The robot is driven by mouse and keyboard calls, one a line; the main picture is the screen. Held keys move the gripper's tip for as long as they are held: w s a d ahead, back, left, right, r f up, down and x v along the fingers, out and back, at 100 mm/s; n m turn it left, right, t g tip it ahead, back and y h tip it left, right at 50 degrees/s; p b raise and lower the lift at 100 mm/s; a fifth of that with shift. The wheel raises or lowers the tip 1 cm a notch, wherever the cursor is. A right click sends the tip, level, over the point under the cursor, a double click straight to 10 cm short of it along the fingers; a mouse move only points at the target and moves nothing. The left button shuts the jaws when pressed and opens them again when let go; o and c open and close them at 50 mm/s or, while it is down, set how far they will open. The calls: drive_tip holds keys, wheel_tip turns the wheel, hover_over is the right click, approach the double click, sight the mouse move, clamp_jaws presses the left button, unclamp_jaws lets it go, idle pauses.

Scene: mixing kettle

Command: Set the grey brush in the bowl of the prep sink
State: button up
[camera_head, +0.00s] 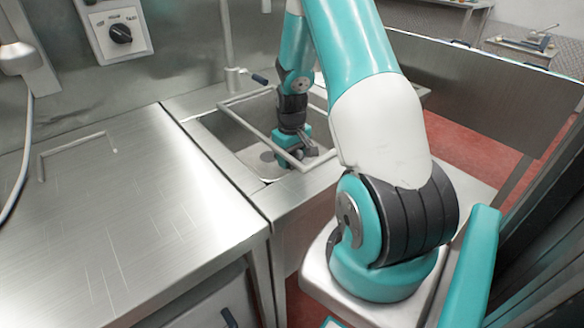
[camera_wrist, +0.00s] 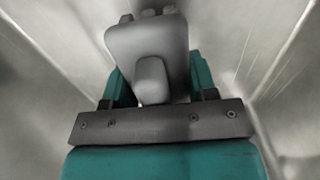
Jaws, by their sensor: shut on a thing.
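The prep sink (camera_head: 228,133) is a steel basin set in the counter, in the middle of the head view. My gripper (camera_head: 300,150) is down inside the bowl, under the level of the rim. In the wrist view my gripper (camera_wrist: 150,92) is shut on the grey brush (camera_wrist: 147,40), which sits between the teal fingers. Steel walls of the bowl show blurred on both sides of it. In the head view the brush (camera_head: 308,152) shows only as a small grey shape at the fingers. I cannot tell whether it touches the bowl's floor.
A raised metal frame (camera_head: 262,139) runs over the sink bowl, close beside my gripper. A tap with a dark blue handle (camera_head: 259,79) stands behind the sink. A bare steel counter (camera_head: 120,205) lies to the left, and a control knob (camera_head: 120,34) is on the wall.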

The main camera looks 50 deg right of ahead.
sight(291, 167)
drive_tip(key=shift+f, duration=1.9)
drive_tip(key=shift+f, duration=0.2)
drive_tip(key=o, duration=0.9)
drive_tip(key=shift+r, duration=0.1)
wheel_tip(291, 167, up, 12)
drive_tip(key=shift+r, duration=0.15)
